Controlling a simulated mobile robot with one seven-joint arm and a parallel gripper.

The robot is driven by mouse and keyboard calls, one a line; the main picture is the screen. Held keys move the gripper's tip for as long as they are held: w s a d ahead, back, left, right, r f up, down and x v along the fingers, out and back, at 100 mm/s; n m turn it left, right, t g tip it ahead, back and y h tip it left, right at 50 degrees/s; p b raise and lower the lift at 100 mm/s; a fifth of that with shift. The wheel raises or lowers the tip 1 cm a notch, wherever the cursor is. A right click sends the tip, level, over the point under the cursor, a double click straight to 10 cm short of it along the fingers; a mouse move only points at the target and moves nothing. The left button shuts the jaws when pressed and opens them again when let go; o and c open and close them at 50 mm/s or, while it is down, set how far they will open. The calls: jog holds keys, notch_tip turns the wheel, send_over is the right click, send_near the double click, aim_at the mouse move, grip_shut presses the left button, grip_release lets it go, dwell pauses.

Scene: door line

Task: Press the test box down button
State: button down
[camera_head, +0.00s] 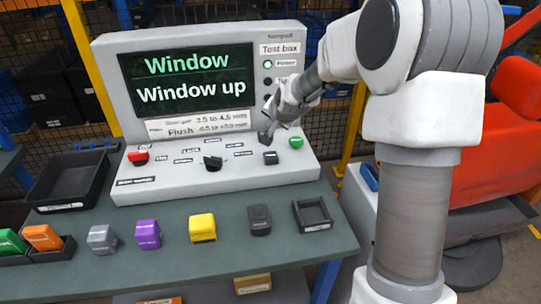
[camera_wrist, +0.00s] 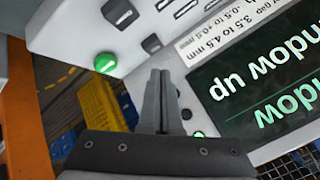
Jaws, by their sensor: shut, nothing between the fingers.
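The grey test box (camera_head: 125,192) stands on the table with its lit screen (camera_head: 190,85) reading "Window" and "Window up". Its sloping panel has a red button (camera_head: 138,157), a dark knob (camera_head: 212,162), a black switch (camera_head: 271,158) and a green button (camera_head: 296,142). Labels too small to read leave unclear which control is the down button. My gripper (camera_head: 267,133) is shut and empty, over the panel's right part near the screen. In the wrist view its fingers (camera_wrist: 165,75) point toward a small black control (camera_wrist: 151,44); contact cannot be told. The green button (camera_wrist: 105,62) is left of them.
On the table lie an empty black tray (camera_head: 75,180), grey (camera_head: 102,239), purple (camera_head: 148,234), yellow (camera_head: 202,228) and black (camera_head: 259,219) blocks, and a small black holder (camera_head: 313,215). A yellow post (camera_head: 90,65) rises behind the table.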

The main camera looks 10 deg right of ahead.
aim_at(271, 158)
jog(key=shift+f+b, duration=2.9)
jog(key=shift+f, duration=1.45)
jog(key=shift+f+b, duration=0.45)
jog(key=shift+b, duration=0.05)
